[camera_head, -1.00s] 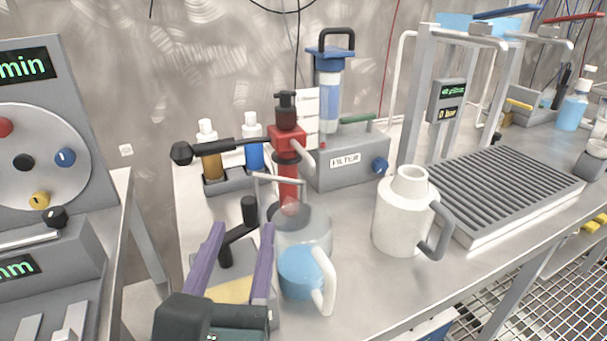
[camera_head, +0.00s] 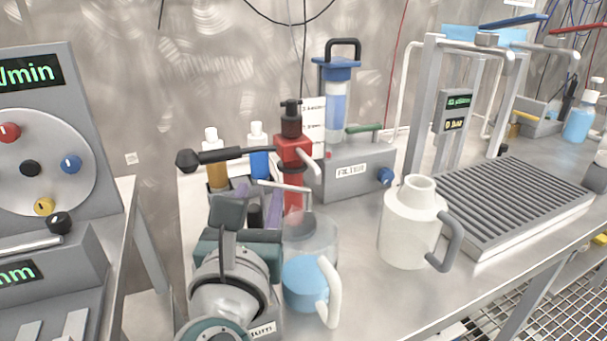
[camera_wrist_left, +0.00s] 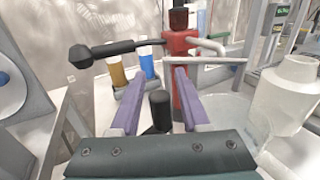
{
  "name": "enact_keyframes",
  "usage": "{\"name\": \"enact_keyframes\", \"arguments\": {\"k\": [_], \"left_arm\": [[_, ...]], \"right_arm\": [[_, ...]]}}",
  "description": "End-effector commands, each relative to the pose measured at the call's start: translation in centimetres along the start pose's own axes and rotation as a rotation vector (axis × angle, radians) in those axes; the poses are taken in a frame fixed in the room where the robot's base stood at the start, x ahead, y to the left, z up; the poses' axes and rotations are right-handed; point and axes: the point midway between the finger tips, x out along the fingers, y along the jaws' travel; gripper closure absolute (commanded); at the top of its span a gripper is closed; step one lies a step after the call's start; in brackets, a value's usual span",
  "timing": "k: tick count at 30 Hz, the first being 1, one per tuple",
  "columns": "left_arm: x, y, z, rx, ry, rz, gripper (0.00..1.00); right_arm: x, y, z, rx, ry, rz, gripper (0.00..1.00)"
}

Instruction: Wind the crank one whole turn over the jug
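The crank's upright black handle (camera_head: 255,215) shows partly behind my left gripper (camera_head: 257,196) in the head view. In the left wrist view the handle (camera_wrist_left: 160,108) stands between the two purple fingers (camera_wrist_left: 161,80), with gaps on both sides. My left gripper is open. The crank's arm and most of its grey box (camera_head: 266,331) are hidden by my wrist. The clear jug (camera_head: 305,282) with blue liquid and a pale handle stands just right of the gripper, under a red pump-like fitting (camera_head: 294,155) with a thin spout. My right gripper is not in view.
A black lever (camera_head: 225,155) sticks out left from the red fitting. Amber and blue bottles (camera_head: 217,165) stand behind. A white jug (camera_head: 408,232) stands to the right, beside a ribbed drain rack (camera_head: 515,195). The filter unit (camera_head: 355,170) is behind. Bench surface in front is clear.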

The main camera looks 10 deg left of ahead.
Motion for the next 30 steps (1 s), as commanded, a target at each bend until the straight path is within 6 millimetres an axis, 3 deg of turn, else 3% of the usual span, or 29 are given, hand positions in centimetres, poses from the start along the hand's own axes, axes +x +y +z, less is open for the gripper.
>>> {"name": "enact_keyframes", "arguments": {"k": [1, 12, 22, 30], "left_arm": [[-0.02, 0.0, -0.01, 0.0, 0.0, 0.0, 0.61], [-0.03, 0.06, -0.01, 0.0, 0.0, 0.002, 1.0], [-0.02, 0.15, -0.01, 0.001, -0.002, -0.003, 1.0], [-0.47, -0.59, -0.01, 0.001, -0.001, -0.128, 1.0]], "right_arm": [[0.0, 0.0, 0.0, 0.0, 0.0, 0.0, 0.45], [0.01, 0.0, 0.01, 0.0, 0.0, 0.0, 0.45], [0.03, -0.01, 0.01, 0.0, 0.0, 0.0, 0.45], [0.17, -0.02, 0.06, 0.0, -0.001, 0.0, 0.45]]}}
